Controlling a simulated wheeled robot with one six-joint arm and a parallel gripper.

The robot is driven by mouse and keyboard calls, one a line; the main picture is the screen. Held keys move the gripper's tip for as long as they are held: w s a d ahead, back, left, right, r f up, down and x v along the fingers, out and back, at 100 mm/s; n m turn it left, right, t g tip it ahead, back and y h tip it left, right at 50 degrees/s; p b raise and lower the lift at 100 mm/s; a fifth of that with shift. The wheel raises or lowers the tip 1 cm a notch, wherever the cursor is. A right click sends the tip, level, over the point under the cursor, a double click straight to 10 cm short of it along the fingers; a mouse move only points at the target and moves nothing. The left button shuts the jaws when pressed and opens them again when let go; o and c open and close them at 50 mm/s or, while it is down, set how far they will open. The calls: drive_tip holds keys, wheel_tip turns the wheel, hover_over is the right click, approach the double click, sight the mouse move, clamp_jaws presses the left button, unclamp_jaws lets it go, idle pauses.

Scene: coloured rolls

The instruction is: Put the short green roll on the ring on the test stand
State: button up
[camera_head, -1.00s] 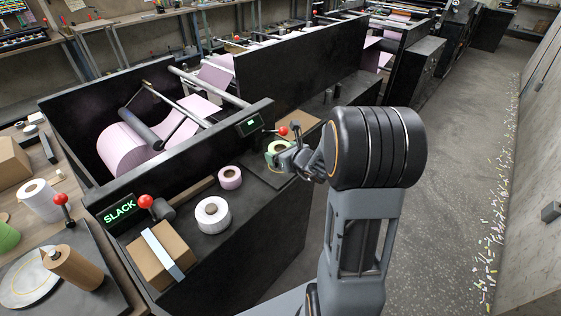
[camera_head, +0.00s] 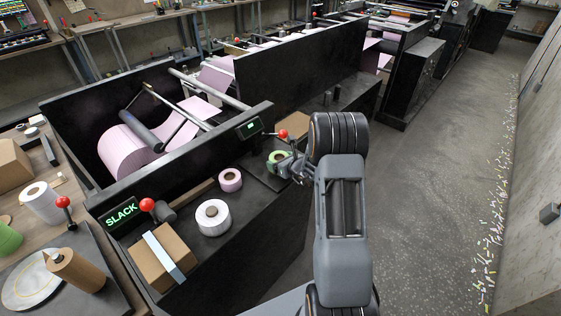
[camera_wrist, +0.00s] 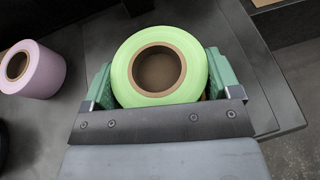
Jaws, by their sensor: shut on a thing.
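The short green roll (camera_head: 275,156) with a brown core sits between the jaws of my gripper (camera_head: 283,160), over a dark plate on the black machine's side ledge. In the wrist view the green roll (camera_wrist: 124,62) shows its round end, with a green finger pad on each side and the gripper shut on it. Whether the roll touches the plate below is unclear. At the bottom left of the head view a pale disc (camera_head: 18,293) with a yellow ring marked on it lies on a dark base, seemingly the test stand. A brown cylinder (camera_head: 76,270) partly covers it.
A pink roll (camera_head: 230,180), a white roll (camera_head: 213,218) and a taped box (camera_head: 157,258) stand on the ledge. A red-knobbed lever (camera_head: 283,134) is close to my gripper. Another green roll (camera_head: 8,240) is at the left edge.

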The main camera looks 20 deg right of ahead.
drive_tip(key=shift+f, duration=0.25)
drive_tip(key=o, duration=0.8)
drive_tip(key=shift+r, duration=0.1)
